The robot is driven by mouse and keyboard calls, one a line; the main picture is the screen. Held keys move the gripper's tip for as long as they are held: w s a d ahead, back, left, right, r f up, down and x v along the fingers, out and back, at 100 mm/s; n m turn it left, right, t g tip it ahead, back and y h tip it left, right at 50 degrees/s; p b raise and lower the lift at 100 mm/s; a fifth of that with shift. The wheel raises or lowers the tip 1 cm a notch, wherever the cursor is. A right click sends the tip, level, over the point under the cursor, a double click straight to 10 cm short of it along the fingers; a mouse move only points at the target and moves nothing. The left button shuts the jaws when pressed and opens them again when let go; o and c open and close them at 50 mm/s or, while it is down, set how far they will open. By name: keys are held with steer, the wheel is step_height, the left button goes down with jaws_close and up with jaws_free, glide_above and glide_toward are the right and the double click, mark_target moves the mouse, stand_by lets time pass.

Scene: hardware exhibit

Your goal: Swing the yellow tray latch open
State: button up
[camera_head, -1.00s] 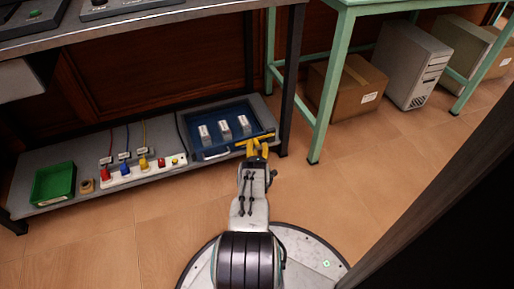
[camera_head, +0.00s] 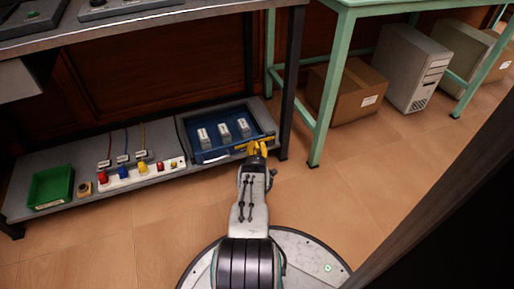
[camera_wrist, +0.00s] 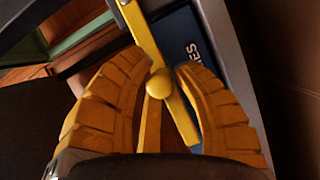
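The blue tray (camera_head: 183,128) sits in a dark frame at the right end of the low shelf and holds small white-labelled blocks. The yellow latch (camera_head: 267,137) lies across the tray's front right edge. In the wrist view the latch (camera_wrist: 146,36) is a flat yellow bar with a round knob (camera_wrist: 158,82). My gripper (camera_wrist: 158,66) has its two yellow fingers on either side of the knob, open, with a narrow gap at the right finger. In the head view my gripper (camera_head: 257,148) is at the latch, and its fingers hide part of it.
A green bin (camera_head: 50,187), a tape roll (camera_head: 85,188) and a white strip with coloured knobs (camera_head: 142,175) stand left on the shelf. A dark table leg (camera_head: 290,85) is just right of the tray. A cardboard box (camera_head: 345,92) stands further right. Floor in front is clear.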

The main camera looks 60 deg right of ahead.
steer(key=shift+s+f, duration=0.1)
jaws_close()
